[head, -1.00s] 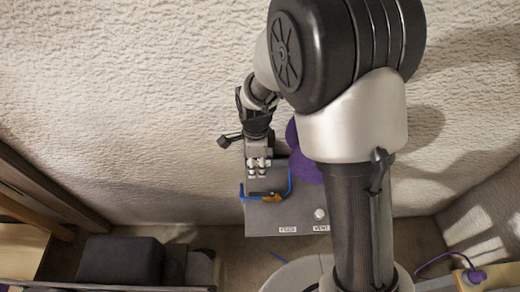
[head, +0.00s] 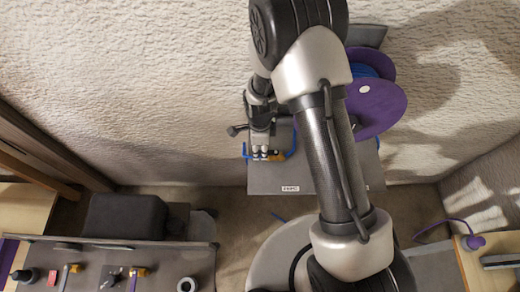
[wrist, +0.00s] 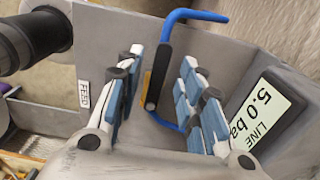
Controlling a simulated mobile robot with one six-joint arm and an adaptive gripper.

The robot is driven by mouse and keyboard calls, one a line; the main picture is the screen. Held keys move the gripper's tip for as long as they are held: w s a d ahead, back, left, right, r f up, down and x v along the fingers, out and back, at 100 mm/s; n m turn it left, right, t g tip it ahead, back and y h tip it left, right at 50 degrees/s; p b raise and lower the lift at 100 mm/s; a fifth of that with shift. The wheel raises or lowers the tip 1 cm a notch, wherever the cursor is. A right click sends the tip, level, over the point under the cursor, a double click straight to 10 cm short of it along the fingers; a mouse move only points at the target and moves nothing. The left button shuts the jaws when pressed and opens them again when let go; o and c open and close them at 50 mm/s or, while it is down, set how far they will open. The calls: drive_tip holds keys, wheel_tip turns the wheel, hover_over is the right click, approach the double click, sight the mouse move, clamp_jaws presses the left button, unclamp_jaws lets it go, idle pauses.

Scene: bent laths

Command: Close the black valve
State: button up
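The black valve lever (wrist: 159,75) stands on a brass body (wrist: 147,85) with a bent blue pipe (wrist: 195,15) beside it in the wrist view. My gripper (wrist: 163,92) is open, its blue-padded fingers on either side of the lever, with visible gaps. In the head view my gripper (head: 261,150) is over the valve at the grey panel (head: 270,180), where the blue pipe and brass body (head: 277,156) show beside the fingers. The lever is mostly hidden there.
A display (wrist: 265,112) reads "LINE 5.0 ba", cut off, right of the fingers. A FEED label (head: 290,189) marks the panel. A purple reel (head: 376,108) stands right of the gripper, behind my arm. A bench (head: 190,265) with several fittings is lower left, near a black box (head: 125,215).

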drive_tip(key=shift+f, duration=0.55)
clamp_jaws()
idle(0.5)
